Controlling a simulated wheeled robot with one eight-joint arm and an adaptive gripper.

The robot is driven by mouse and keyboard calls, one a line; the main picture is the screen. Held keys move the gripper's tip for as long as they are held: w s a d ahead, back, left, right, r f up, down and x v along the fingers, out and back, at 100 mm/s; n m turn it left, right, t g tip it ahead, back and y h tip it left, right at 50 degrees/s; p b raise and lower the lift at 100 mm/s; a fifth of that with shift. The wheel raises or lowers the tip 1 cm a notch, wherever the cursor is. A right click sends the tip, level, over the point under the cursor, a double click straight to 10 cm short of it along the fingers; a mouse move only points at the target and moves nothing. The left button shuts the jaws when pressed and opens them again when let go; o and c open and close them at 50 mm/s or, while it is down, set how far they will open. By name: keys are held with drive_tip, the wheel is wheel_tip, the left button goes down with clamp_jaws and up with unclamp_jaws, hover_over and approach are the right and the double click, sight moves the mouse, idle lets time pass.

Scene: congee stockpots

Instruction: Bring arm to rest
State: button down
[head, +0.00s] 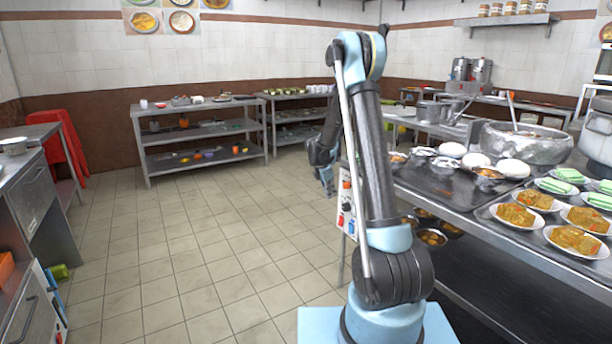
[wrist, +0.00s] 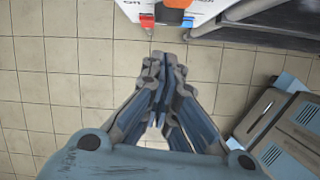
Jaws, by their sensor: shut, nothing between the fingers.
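My gripper (wrist: 161,58) is shut and empty in the wrist view, its fingertips together above the tiled floor. In the head view my gripper (head: 327,186) hangs low behind my upright arm, pointing down, partly hidden by the arm.
The steel counter (head: 455,198) at right holds a large pot (head: 520,148), white domes, bowls and plates of food. A steel shelf (head: 200,127) stands at the back and a drawer cabinet (head: 33,195) at left. The tiled floor (head: 190,240) between them is clear.

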drive_tip(key=s+d+r+m+y, duration=0.1)
drive_tip(key=s+d+r+m, duration=0.15)
drive_tip(key=s+r, duration=0.4)
drive_tip(key=s+d+r+m, duration=0.1)
drive_tip(key=s+r+m, duration=0.3)
drive_tip(key=s, duration=0.6)
drive_tip(key=s+d+r+m+y, duration=0.1)
drive_tip(key=s+d+r+m, duration=0.1)
drive_tip(key=s+r+m, duration=0.45)
drive_tip(key=s+f+m, duration=0.4)
drive_tip(key=s, duration=0.9)
drive_tip(key=s+f+m+y, duration=0.1)
drive_tip(key=s+f+m, duration=0.3)
drive_tip(key=s, duration=1)
drive_tip(key=shift+s+m, duration=0.2)
drive_tip(key=shift+m, duration=0.2)
drive_tip(key=shift+d, duration=0.15)
